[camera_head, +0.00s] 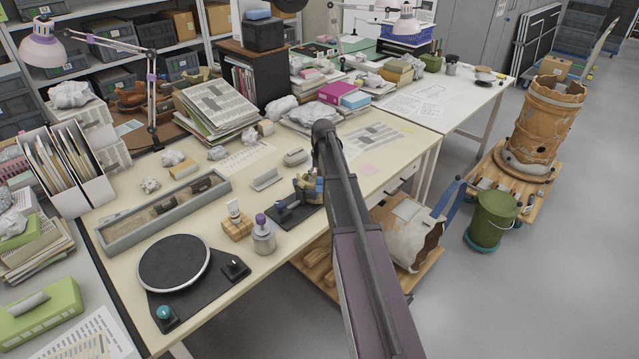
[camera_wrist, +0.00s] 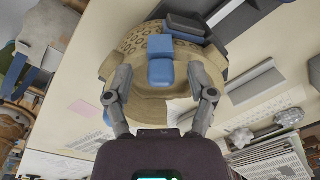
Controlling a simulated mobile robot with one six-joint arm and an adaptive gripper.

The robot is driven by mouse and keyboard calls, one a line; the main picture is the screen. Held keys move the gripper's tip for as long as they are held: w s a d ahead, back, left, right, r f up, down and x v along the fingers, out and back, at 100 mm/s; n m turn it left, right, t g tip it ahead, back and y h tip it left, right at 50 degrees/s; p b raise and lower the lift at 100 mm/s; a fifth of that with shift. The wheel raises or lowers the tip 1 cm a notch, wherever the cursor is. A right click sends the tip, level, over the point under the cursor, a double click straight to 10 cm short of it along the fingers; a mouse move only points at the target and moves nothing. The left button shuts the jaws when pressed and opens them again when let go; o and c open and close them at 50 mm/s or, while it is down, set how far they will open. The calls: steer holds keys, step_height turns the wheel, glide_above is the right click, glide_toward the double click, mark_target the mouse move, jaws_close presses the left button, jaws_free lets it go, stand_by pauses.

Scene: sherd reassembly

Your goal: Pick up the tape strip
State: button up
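A tan, patterned pottery vessel (camera_wrist: 130,62) fills the upper middle of the wrist view. A blue tape strip (camera_wrist: 160,72) lies on its near face, with more blue above it. In the head view the vessel (camera_head: 305,184) stands by a black stand (camera_head: 290,212), partly hidden behind my arm. My gripper (camera_wrist: 160,82) is open, one finger on each side of the blue strip, with visible gaps between the fingers and the strip. I cannot tell whether the fingers touch the vessel. My gripper is mostly hidden in the head view.
A round black turntable (camera_head: 174,263), a small grey jar with a purple top (camera_head: 263,238) and a cork-coloured block (camera_head: 237,228) stand left of the vessel. A long grey tray (camera_head: 160,215) lies behind them. Grey angled holders (camera_head: 266,180) sit nearby.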

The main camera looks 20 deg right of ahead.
steer(key=c, duration=0.5)
steer(key=shift+c, duration=0.2)
steer(key=shift+r, duration=0.2)
step_height(320, 180, up, 3)
steer(key=p, duration=0.3)
steer(key=shift+f, duration=0.15)
steer(key=s+a+r+p, duration=0.2)
steer(key=s, duration=1.3)
steer(key=shift+s+a, duration=0.35)
steer(key=shift+s, duration=0.05)
steer(key=shift+s, duration=0.1)
